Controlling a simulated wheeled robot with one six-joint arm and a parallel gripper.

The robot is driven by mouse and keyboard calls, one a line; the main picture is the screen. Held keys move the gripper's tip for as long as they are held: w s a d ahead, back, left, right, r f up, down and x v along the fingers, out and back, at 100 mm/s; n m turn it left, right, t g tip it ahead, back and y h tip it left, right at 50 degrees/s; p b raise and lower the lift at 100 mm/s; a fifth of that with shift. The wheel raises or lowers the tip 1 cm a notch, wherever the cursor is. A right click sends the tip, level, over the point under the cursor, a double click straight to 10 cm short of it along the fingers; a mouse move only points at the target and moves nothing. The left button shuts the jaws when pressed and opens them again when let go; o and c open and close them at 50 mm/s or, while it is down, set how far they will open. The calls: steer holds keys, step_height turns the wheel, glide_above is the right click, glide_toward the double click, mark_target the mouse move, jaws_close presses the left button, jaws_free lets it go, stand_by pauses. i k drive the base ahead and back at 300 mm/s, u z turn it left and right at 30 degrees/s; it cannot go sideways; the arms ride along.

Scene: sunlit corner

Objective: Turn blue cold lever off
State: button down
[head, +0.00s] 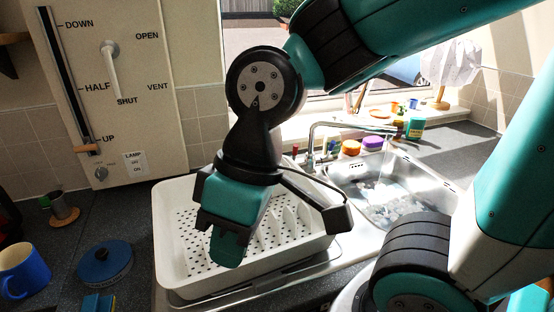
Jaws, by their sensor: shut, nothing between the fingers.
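The metal tap (312,140) stands behind the sink (410,195), its spout reaching right over the basin. Small coloured parts show around the foot of the tap, but they are too small to tell which is the blue cold lever. My gripper (228,250) points down over the white dish rack (165,235), left of and nearer than the tap. Its fingers are together with nothing between them. My wrist and forearm hide part of the area behind and left of the tap.
An orange item (350,147) and a purple item (373,143) sit behind the sink, close to the tap. A panel with levers (110,90) stands at left.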

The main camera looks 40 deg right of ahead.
mark_target(328, 158)
steer(key=u, duration=0.6)
steer(key=k, duration=1.1)
steer(key=z, duration=1.85)
steer(key=i, duration=0.5)
